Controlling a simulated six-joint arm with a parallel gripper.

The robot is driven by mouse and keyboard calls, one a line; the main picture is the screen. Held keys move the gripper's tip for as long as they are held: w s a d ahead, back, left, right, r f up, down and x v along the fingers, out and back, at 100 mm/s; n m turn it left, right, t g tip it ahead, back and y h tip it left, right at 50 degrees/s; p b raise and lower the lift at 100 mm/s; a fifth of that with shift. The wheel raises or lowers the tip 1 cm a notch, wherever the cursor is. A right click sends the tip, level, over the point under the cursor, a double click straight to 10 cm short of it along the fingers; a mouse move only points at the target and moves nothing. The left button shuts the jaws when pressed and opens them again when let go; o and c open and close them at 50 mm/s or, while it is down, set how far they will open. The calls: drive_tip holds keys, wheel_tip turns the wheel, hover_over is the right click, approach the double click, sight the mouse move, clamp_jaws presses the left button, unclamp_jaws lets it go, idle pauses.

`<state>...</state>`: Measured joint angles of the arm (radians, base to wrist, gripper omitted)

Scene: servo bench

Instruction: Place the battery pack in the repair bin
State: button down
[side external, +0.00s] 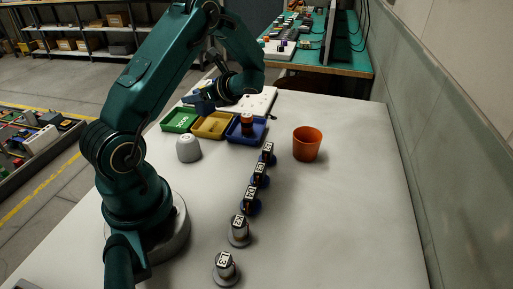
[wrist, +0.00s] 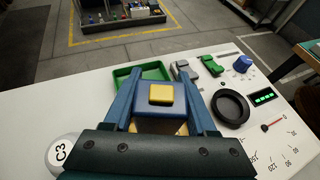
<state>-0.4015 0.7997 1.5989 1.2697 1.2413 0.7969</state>
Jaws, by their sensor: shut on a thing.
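My gripper (wrist: 157,100) is shut on a blue block with a yellow square on top, which I take as the battery pack (wrist: 160,93). In the side external view my gripper (side external: 203,103) holds it above the row of bins. A green bin (side external: 178,121), a yellow bin (side external: 213,127) and a blue bin (side external: 259,134) stand side by side. I cannot read which is the repair bin. The held block hides most of the yellow bin in the wrist view; the green bin (wrist: 153,69) shows just beyond the block.
A dark and orange cylinder (side external: 247,122) stands in the blue bin. A grey domed piece (side external: 188,149), an orange cup (side external: 307,144) and several labelled parts on round bases (side external: 240,231) stand nearby. A white panel (side external: 262,101) lies behind the bins. The right tabletop is clear.

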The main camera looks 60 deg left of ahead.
drive_tip(key=shift+w+d+f, duration=0.1)
drive_tip(key=shift+w+f, duration=0.5)
drive_tip(key=shift+w, duration=0.15)
drive_tip(key=shift+f, duration=1.85)
drive_tip(key=shift+c, duration=1)
unclamp_jaws()
drive_tip(key=shift+f, duration=0.1)
